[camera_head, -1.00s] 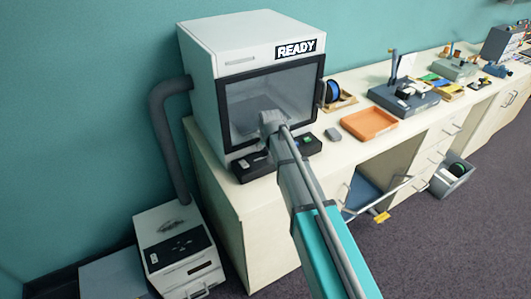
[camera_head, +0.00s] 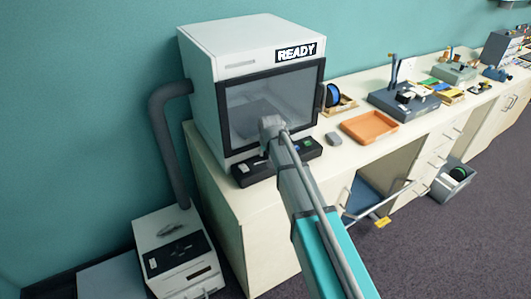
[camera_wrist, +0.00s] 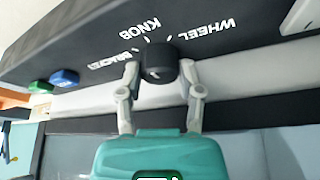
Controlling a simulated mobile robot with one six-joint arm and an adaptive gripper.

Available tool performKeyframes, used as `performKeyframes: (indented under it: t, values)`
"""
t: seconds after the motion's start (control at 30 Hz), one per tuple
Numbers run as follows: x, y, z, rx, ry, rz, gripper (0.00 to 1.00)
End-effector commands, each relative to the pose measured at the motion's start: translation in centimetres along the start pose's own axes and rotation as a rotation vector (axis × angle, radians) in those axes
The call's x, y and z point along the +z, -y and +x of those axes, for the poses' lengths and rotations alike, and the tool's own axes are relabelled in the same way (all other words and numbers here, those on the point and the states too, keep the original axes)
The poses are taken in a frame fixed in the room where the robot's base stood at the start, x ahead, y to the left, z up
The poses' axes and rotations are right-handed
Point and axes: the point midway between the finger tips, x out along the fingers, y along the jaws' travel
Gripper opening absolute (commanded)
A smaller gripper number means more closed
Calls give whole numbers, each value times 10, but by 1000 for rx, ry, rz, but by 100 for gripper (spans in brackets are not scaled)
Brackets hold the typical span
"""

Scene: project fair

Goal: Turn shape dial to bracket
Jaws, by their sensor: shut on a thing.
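The black shape dial (camera_wrist: 160,58) sits on a dark control panel (camera_wrist: 85,35) in the wrist view. White words WHEEL, KNOB and BRACKET stand around it, upside down, with short tick marks. My gripper (camera_wrist: 160,76) has one finger on each side of the dial and is shut on it. The dial's pointer is not clear, so I cannot tell which word it faces. In the head view, the panel (camera_head: 250,174) runs below the door of a white machine (camera_head: 200,85) with a READY sign. My arm hides the dial there.
A blue button (camera_wrist: 65,77) and a green button (camera_wrist: 39,86) are on the panel, left of the dial. A white switch (camera_wrist: 300,17) is at the right. An orange tray (camera_head: 369,127) and a small grey object (camera_head: 334,138) lie on the counter.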

Motion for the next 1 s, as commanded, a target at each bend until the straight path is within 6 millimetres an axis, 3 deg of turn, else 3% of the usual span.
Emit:
performKeyframes:
  t: [0.07,0.47,1.0]
  values:
    - [-3,12,1,-3,1,-4,0]
    - [1,2,0,-28,2,-53,0]
    - [2,0,0,-169,5,-394,0]
